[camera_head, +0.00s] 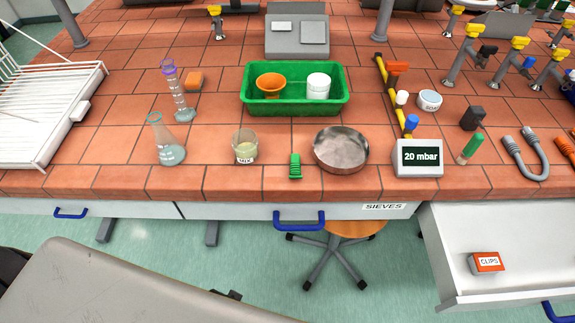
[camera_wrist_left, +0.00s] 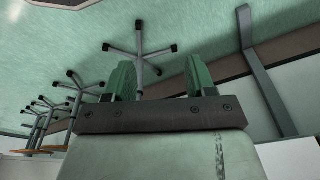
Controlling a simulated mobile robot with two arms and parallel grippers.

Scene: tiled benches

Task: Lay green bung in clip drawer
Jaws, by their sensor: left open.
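A small green ribbed piece (camera_head: 295,166) lies near the bench's front edge, between a beaker and a metal pan. My left gripper (camera_wrist_left: 160,78) shows only in the left wrist view, open and empty, over the floor and away from the bench top. My right gripper is not in view.
A green tray (camera_head: 295,106) holds an orange funnel and a white jar. A beaker (camera_head: 245,147), flask (camera_head: 168,140), metal pan (camera_head: 341,149) and display box (camera_head: 418,158) line the front. A closed drawer labelled SIEVES (camera_head: 350,211) is above a stool (camera_head: 350,229).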

